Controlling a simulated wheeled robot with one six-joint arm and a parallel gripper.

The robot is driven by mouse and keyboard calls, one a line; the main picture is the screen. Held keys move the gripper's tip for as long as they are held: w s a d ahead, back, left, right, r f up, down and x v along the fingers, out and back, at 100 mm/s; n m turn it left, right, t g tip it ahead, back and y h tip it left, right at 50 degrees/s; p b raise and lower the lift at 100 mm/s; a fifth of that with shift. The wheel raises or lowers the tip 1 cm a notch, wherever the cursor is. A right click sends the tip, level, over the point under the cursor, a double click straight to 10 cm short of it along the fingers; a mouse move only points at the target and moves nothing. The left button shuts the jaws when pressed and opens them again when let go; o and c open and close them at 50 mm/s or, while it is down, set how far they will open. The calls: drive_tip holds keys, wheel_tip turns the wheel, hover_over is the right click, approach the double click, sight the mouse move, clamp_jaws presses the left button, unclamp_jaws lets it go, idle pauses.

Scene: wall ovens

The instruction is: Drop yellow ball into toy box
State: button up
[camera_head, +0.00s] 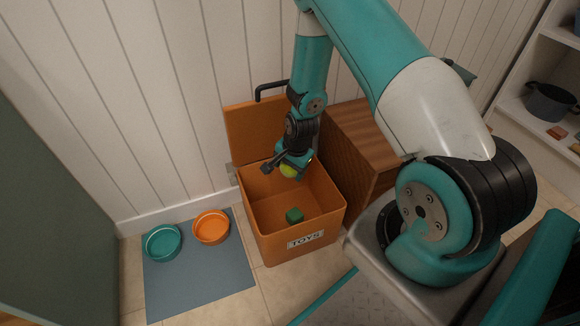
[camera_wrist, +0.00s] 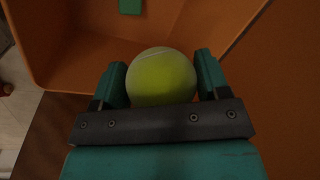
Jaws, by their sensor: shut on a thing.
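A yellow ball (camera_wrist: 160,77) is held between the two fingers of my gripper (camera_wrist: 160,80) in the wrist view. In the head view the ball (camera_head: 288,171) shows just below my gripper (camera_head: 287,166). The orange toy box (camera_head: 293,241), labelled TOYS, stands against the wall with its lid (camera_head: 252,130) raised. My gripper holds the ball over the box opening, toward its back part. A green block (camera_head: 294,215) lies inside the box; it also shows at the top of the wrist view (camera_wrist: 130,6).
A wooden cabinet (camera_head: 360,140) stands right of the box. A blue-grey mat (camera_head: 200,280) with a teal bowl (camera_head: 161,243) and an orange bowl (camera_head: 211,227) lies to the left. A shelf with a dark pot (camera_head: 550,103) is at the far right.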

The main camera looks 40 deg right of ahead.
drive_tip(key=shift+f, duration=0.5)
drive_tip(key=o, duration=1)
drive_tip(key=shift+r, duration=0.1)
drive_tip(key=s+r+p, duration=0.1)
drive_tip(key=r+p, duration=0.1)
drive_tip(key=r, duration=0.3)
drive_tip(key=s+r+p, duration=0.1)
drive_tip(key=r+p, duration=0.2)
drive_tip(key=r, duration=0.3)
drive_tip(key=s+d+r+p, duration=0.1)
drive_tip(key=r+p, duration=0.1)
drive_tip(key=r, duration=0.4)
drive_tip(key=shift+p, duration=0.35)
